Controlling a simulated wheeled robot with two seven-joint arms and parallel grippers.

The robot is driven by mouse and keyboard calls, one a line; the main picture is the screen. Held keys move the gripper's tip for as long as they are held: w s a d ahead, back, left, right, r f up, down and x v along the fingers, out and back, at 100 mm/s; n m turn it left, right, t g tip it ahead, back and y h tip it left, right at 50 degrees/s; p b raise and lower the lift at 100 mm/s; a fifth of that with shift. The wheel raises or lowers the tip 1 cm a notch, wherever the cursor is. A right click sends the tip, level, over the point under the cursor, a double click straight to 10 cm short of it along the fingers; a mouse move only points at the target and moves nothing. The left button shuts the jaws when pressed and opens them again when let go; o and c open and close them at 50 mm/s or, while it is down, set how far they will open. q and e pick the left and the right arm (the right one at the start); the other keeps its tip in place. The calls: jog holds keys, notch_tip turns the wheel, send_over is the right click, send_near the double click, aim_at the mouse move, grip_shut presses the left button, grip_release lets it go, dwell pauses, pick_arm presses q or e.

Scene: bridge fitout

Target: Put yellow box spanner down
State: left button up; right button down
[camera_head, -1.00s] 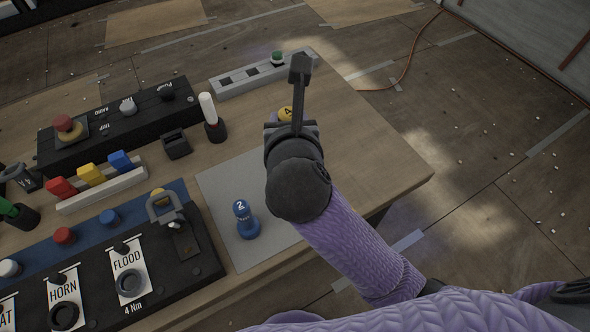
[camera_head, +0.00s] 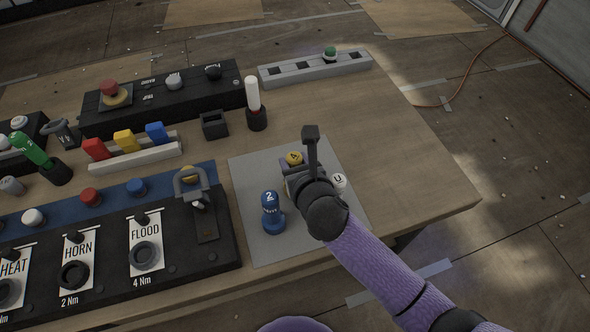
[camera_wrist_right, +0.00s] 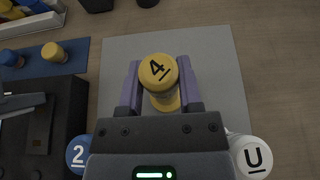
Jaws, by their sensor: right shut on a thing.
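My right gripper (camera_head: 294,168) is shut on the yellow box spanner (camera_head: 294,157), marked 4. In the right wrist view the yellow spanner (camera_wrist_right: 158,72) stands about upright between the two fingers of my right gripper (camera_wrist_right: 160,90). It is over the grey mat (camera_head: 250,165); I cannot tell whether its base touches the mat. The blue spanner (camera_head: 271,213), marked 2, stands on the mat to the left. The white spanner (camera_head: 339,183), marked U, is to the right, partly hidden by my gripper. My left gripper is not in view.
The black panel (camera_head: 110,280) with HEAT, HORN and FLOOD labels lies left of the mat. A grey slotted rail (camera_head: 290,76) and a white-handled tool in a black holder (camera_head: 254,105) stand behind. The table (camera_head: 410,160) is bare right of the mat.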

jog(key=shift+f, duration=0.45)
jog(key=shift+c, duration=1.4)
grip_release()
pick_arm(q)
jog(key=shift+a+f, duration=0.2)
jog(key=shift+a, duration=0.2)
pick_arm(e)
jog(key=shift+r+p, duration=0.25)
jog(key=shift+p, duration=0.05)
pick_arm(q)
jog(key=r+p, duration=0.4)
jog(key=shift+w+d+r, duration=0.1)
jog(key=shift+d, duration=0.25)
pick_arm(e)
jog(key=v, duration=1.2)
